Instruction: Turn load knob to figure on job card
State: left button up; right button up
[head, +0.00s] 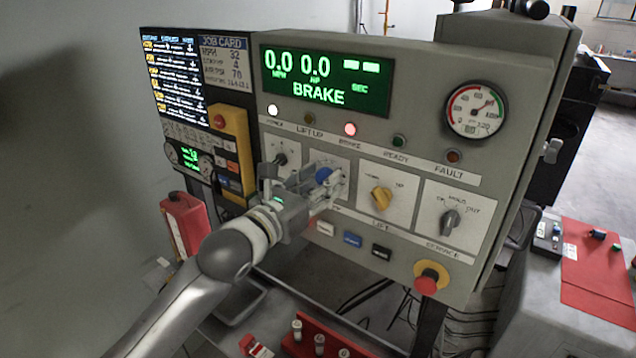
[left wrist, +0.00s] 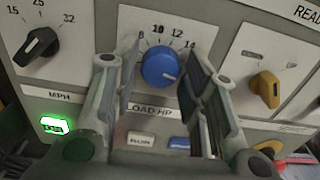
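The blue load knob (left wrist: 161,67) sits on a white plate marked LOAD HP, with 8, 10, 12 and 14 around its top. Its pointer setting is hard to read. My left gripper (left wrist: 157,85) is open, with one finger on each side of the knob; I cannot tell whether they touch it. In the head view the knob (head: 323,175) shows just past the left gripper (head: 313,190). The job card (head: 224,60) at the panel's upper left lists MPH 32, a figure like 4 on the second line, and AIR PSI 70. My right gripper is out of view.
The black MPH knob (left wrist: 37,46) is left of the load knob; the yellow knob (head: 381,198) and grey service knob (head: 450,221) are right. Buttons (head: 352,240) sit below. A red stop button (head: 430,277) protrudes lower right. The green display (head: 325,80) reads 0.0, 0.0, BRAKE.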

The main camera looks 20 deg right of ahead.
pick_arm(q)
jog(key=c, duration=0.6)
